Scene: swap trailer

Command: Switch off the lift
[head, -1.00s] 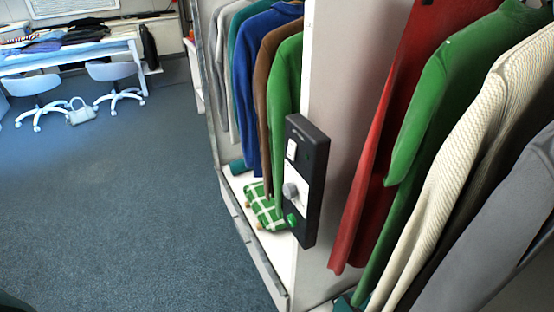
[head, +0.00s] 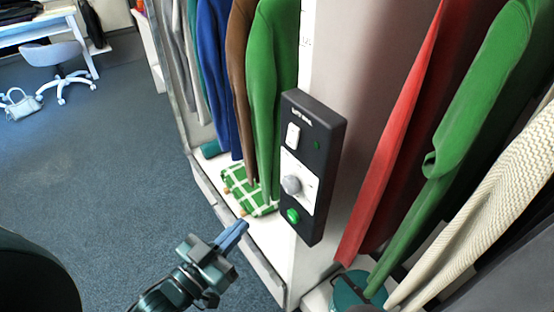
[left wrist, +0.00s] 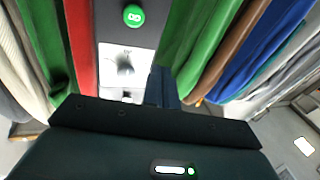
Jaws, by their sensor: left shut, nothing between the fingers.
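A black control panel (head: 312,165) is mounted on the end of a pale upright divider. It carries a white rocker switch (head: 292,136) near the top, a grey knob (head: 291,184) on a white plate, and a green button (head: 293,215) at the bottom. A small dark green lamp (head: 317,146) sits right of the switch and looks dim. The left wrist view shows the green button (left wrist: 133,15) and the blurred knob (left wrist: 123,66) upside down. My left gripper (head: 243,226) is shut and empty, left of and below the panel, apart from it.
Clothes hang on both sides of the divider, including a green garment (head: 272,90) on the left and a red one (head: 395,130) on the right. A green checked item (head: 247,190) lies on the white shelf. Blue carpet (head: 110,160) lies clear at left.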

